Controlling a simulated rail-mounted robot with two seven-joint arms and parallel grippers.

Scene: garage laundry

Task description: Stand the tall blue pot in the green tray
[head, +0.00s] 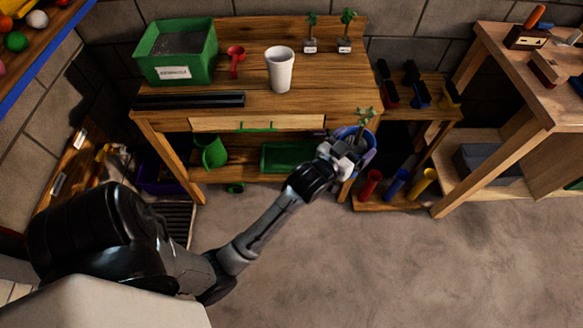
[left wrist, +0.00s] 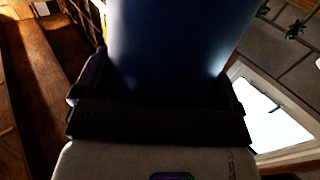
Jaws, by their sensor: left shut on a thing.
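My left gripper (head: 342,157) is shut on the tall blue pot (head: 369,151), by the front right leg of the workbench. A small green plant (head: 364,118) shows above the pot's rim and seems to stand in it. In the left wrist view the pot (left wrist: 175,45) fills the space between the fingers of my left gripper (left wrist: 160,95); its far end is out of frame. The green tray (head: 287,157) lies on the workbench's lower shelf, left of the gripper, partly hidden by the bench front. My right gripper is not in view.
The workbench top (head: 330,95) holds a green soil bin (head: 177,68), a red scoop (head: 235,58), a white cup (head: 280,70) and two small potted seedlings. A green watering can (head: 213,153) is left of the tray. Red, blue and yellow tubes (head: 397,183) stand at right.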

